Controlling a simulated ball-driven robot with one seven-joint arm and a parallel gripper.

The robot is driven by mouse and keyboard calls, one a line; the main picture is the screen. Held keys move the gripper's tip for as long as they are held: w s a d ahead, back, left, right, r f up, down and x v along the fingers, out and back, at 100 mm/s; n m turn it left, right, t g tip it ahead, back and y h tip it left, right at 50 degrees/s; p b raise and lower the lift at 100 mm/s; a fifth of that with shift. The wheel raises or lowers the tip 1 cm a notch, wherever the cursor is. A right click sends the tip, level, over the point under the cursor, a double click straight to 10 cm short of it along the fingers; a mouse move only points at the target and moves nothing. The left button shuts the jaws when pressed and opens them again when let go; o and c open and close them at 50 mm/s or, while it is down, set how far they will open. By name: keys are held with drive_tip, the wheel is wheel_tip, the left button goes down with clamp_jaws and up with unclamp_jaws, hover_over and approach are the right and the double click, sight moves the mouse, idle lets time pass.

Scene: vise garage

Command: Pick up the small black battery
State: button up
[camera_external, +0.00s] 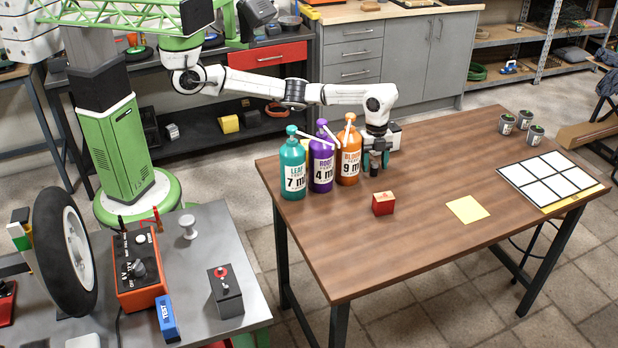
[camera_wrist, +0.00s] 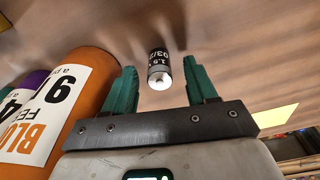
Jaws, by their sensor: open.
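The small black battery (camera_wrist: 158,58) has white print and a pale metal end. In the wrist view it stands out from the wood table between the tips of my gripper (camera_wrist: 160,68), with gaps to both teal fingers. My gripper is open and no contact with the battery shows. In the external view my gripper (camera_external: 377,160) is low over the table, just right of the orange bottle (camera_external: 348,161). The battery shows there as a small dark cylinder (camera_external: 375,168) at the fingers.
Teal (camera_external: 292,168) and purple (camera_external: 321,170) pump bottles stand left of the orange one. A small red box (camera_external: 383,206) sits in front of my gripper. A yellow note (camera_external: 467,209), a white grid board (camera_external: 551,178) and several small cups (camera_external: 506,124) lie farther right. The table's front middle is clear.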

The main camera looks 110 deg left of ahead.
drive_tip(key=shift+f, duration=0.4)
clamp_jaws()
